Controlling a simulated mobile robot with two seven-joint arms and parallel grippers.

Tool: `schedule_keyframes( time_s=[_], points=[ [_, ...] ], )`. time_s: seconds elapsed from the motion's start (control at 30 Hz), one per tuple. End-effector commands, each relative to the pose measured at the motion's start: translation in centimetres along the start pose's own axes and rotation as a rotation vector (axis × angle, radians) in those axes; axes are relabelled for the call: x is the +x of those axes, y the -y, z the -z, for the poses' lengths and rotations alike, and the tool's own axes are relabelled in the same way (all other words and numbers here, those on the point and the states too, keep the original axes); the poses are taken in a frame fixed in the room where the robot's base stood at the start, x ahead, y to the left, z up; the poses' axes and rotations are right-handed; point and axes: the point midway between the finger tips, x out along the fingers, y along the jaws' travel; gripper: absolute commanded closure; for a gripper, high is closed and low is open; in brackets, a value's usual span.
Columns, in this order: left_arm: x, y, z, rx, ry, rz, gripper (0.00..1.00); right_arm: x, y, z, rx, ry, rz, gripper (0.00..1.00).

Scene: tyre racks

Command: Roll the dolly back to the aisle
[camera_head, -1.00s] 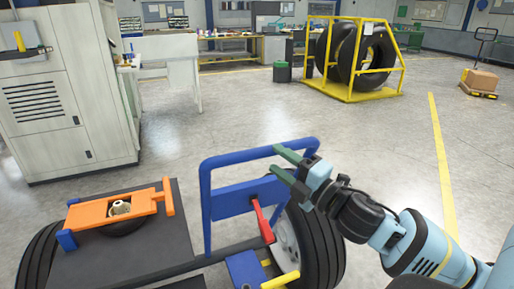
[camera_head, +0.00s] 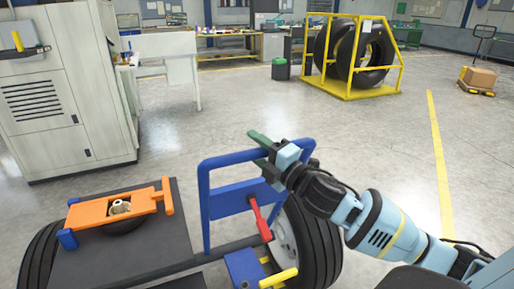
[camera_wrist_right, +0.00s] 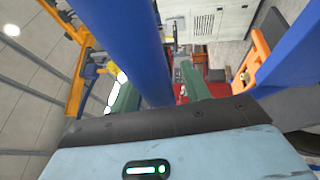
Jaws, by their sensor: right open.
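The dolly's blue tubular handle frame (camera_head: 206,215) stands upright in the lower middle of the head view. A red lever (camera_head: 260,218) and a blue base part (camera_head: 243,268) are beside a large black tyre (camera_head: 318,250) with a pale hub. My right gripper (camera_head: 260,150) is at the handle's top bar, its green fingers open. In the right wrist view the thick blue bar (camera_wrist_right: 135,45) runs between the open fingers of my right gripper (camera_wrist_right: 160,92). I cannot tell whether the fingers touch it. My left gripper is not in view.
A dark platform (camera_head: 155,235) with an orange clamp (camera_head: 120,207) lies left of the handle. A grey cabinet (camera_head: 65,100) stands at the left. A yellow tyre rack (camera_head: 372,93) and a pallet truck (camera_head: 476,92) stand behind. The floor between is clear, with a yellow line (camera_head: 438,165) at right.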

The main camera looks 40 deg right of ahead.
Motion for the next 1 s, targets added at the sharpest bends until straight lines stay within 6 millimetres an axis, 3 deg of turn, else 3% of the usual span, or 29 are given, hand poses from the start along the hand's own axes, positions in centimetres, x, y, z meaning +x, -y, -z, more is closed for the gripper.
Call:
schedule_keyframes(
  time_s=[0.07, 0.43, 0.77, 1.0],
  points=[
    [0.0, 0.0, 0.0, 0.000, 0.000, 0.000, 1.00, 0.0, 0.0, 0.0, 0.000, 0.000, 0.000, 0.53],
    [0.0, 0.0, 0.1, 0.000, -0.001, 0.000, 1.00, 0.0, 0.0, 0.0, 0.000, 0.000, 0.000, 1.00],
    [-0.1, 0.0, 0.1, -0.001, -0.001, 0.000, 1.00, 0.2, 0.0, -0.1, 0.000, 0.000, -0.001, 1.00],
    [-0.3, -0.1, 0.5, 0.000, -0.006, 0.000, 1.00, 1.7, 0.0, -0.8, -0.001, 0.002, -0.004, 1.00]
  ],
)
